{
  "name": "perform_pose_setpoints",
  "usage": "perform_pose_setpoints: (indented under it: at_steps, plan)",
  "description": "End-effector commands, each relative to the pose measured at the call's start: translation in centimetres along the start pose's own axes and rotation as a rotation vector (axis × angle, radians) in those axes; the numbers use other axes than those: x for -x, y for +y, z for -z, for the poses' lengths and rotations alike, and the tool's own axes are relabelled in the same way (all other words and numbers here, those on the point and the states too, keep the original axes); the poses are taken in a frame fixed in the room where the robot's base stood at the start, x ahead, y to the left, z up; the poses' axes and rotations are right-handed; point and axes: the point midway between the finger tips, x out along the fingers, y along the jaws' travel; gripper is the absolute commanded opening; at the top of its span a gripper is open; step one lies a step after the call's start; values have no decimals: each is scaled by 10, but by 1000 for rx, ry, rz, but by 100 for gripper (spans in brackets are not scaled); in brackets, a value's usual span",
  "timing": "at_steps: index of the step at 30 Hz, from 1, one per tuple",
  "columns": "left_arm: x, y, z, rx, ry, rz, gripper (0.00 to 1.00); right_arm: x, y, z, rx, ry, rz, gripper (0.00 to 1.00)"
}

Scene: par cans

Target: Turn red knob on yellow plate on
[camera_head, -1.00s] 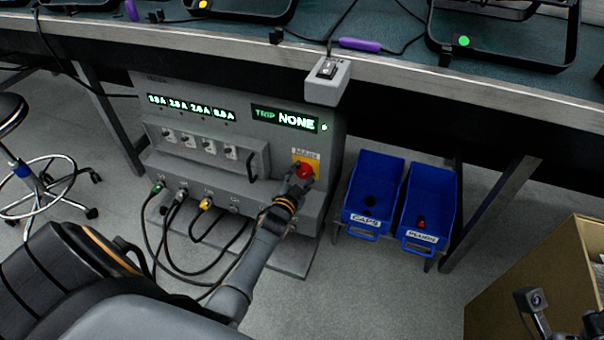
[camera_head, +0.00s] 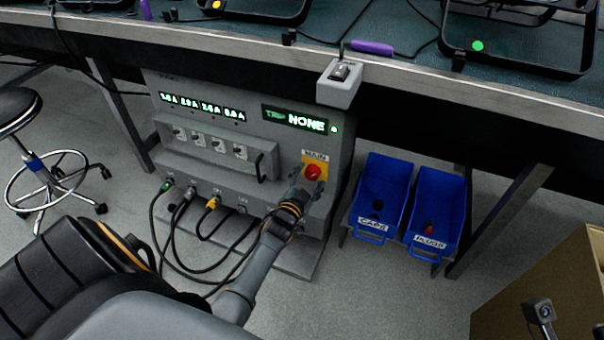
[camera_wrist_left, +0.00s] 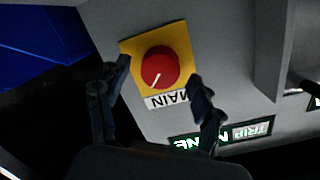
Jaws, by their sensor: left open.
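The red knob (camera_head: 313,172) sits on a yellow plate (camera_head: 323,158) on the front of a grey power box, under a MAIN label. In the left wrist view the red knob (camera_wrist_left: 160,67) shows a white pointer line, and the yellow plate (camera_wrist_left: 131,47) is around it. My left gripper (camera_head: 305,183) is just in front of and below the knob. In the left wrist view its fingers (camera_wrist_left: 157,85) are spread wide on either side of the knob, with nothing between them held. Whether a finger touches the plate cannot be told. My right gripper (camera_head: 541,318) shows only partly at the lower right edge.
The grey power box (camera_head: 200,100) has lit displays, one reading TRIP NONE, and a row of cables (camera_head: 190,235). Blue bins (camera_head: 385,180) labelled CAPS and PLUGS stand right of it. A workbench (camera_head: 420,80) overhangs it. A cardboard box (camera_head: 560,280) is at lower right.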

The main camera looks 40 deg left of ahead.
Motion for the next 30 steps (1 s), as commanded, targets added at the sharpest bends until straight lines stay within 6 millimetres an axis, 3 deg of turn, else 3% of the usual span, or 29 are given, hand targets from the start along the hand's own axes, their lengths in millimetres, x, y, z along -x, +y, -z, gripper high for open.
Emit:
perform_pose_setpoints:
  at_steps: [9, 15, 21, 30]
  plan:
    - [64, 1, 0, 1, -1, -2, 67, -1, 0, 1, -1, 3, 1, 54]
    - [95, 0, 0, 0, 0, -1, 67, -1, 0, 1, -1, 3, 1, 54]
    - [108, 0, 1, 0, 1, 0, 67, -1, 0, 1, -1, 4, 1, 54]
    - [108, 0, 1, 0, 1, 0, 67, -1, 0, 1, -1, 4, 1, 54]
